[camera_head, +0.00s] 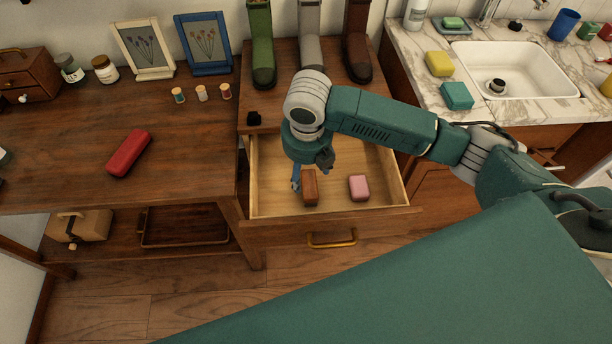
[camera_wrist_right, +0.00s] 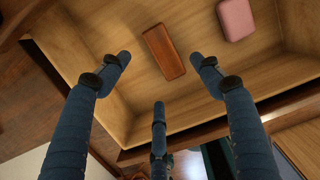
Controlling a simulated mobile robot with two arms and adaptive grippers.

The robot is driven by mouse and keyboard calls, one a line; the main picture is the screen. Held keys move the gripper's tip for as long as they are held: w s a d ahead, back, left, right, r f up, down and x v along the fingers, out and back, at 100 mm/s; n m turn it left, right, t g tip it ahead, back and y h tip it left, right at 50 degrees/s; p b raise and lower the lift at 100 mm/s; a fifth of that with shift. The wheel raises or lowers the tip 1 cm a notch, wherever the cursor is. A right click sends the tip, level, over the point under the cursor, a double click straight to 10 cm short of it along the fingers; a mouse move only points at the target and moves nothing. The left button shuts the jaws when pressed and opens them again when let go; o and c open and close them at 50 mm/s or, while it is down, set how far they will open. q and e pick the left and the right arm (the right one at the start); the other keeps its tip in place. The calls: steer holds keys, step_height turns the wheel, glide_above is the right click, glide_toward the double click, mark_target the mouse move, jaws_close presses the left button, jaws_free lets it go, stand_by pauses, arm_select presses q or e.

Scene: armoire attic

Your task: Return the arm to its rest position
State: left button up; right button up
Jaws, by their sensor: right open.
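My right gripper (camera_head: 312,172) is over the open drawer, with its arm reaching in from the right in the head view. In the right wrist view its blue fingers (camera_wrist_right: 160,85) are spread apart with nothing between them. A brown box-shaped object (camera_head: 310,188) lies on the drawer floor just beside and below the fingers; it also shows in the right wrist view (camera_wrist_right: 164,53), apart from the fingertips. A pink box-shaped object (camera_head: 359,187) lies to its right in the drawer. My left gripper is not in view.
The wooden drawer (camera_head: 385,165) is pulled out, with raised walls around the gripper. A desk (camera_head: 190,150) at left holds a red case (camera_head: 129,153) and thread spools (camera_head: 202,93). Several boots stand behind the drawer. A sink counter (camera_head: 425,75) with sponges lies at the right.

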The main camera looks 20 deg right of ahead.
steer(key=shift+s+r, duration=0.15)
steer(key=shift+r, duration=0.8)
